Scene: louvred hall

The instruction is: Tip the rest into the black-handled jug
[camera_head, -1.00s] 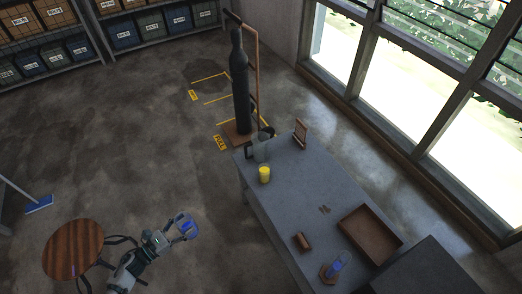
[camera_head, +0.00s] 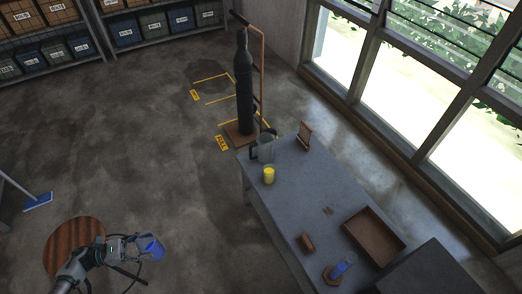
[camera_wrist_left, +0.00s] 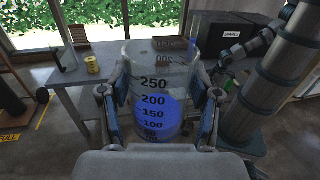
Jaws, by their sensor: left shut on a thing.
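My left gripper (camera_head: 145,247) is shut on a clear beaker (camera_head: 153,251) with blue liquid, held over the floor left of the table. In the left wrist view the beaker (camera_wrist_left: 160,75) is between the two fingers, with the blue liquid (camera_wrist_left: 157,112) and printed marks up to 250. The jug with the black handle (camera_head: 264,149) stands upright at the table's far left corner, well apart from the beaker. My right arm (camera_wrist_left: 265,85) seems to show at the right of the left wrist view; its gripper's jaws cannot be made out.
A yellow can (camera_head: 269,176) stands close to the jug on the grey table (camera_head: 290,205). A wooden stand (camera_head: 304,135), an empty-looking tray (camera_head: 372,238) and a blue-filled cylinder (camera_head: 341,268) are also there. A round stool (camera_head: 70,238) is behind my left arm. A gas cylinder (camera_head: 243,85) stands beyond the table.

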